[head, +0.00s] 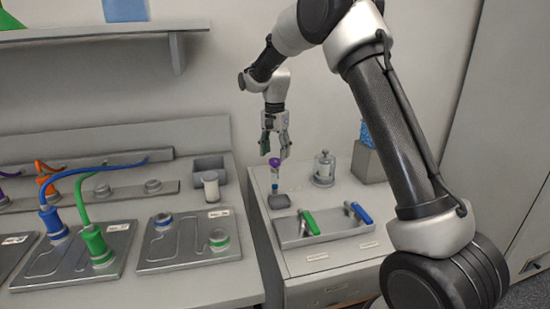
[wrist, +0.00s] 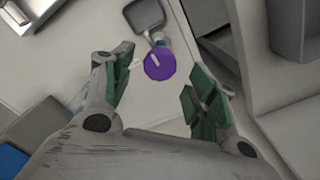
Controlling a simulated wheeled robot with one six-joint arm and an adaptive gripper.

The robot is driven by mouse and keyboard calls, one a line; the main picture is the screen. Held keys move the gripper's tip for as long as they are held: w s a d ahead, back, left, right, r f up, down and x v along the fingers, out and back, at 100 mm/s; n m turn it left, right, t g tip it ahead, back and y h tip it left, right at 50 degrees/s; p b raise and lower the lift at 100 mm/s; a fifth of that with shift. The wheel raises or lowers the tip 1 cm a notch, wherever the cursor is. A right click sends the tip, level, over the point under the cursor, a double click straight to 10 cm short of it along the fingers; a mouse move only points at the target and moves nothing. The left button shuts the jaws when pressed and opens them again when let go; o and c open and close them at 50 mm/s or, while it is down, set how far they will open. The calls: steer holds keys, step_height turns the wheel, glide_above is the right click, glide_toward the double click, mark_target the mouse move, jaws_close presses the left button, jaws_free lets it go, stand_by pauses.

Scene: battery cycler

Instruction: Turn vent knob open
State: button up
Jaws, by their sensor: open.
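A round purple knob (head: 274,161) tops a slim upright post with blue bands (head: 275,178) on the right counter; it looks like the vent knob. In the wrist view the purple knob (wrist: 159,66) shows its round top with a short pale mark on it. My gripper (head: 275,154) points down right above the knob. Its green-padded fingers (wrist: 163,80) are open, one to each side of the knob in the wrist view, with visible gaps. I cannot tell whether the fingertips reach down to the knob's height.
A grey block (head: 279,202) sits at the post's foot. A tray (head: 322,238) with green- and blue-handled tools lies in front. A metal canister (head: 324,168) stands to the right. Flat plates with cabled connectors cover the left counter (head: 205,285).

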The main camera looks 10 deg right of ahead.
mark_target(275, 162)
steer(key=shift+f, duration=1.3)
steer(key=c, duration=1)
steer(key=shift+c, duration=0.2)
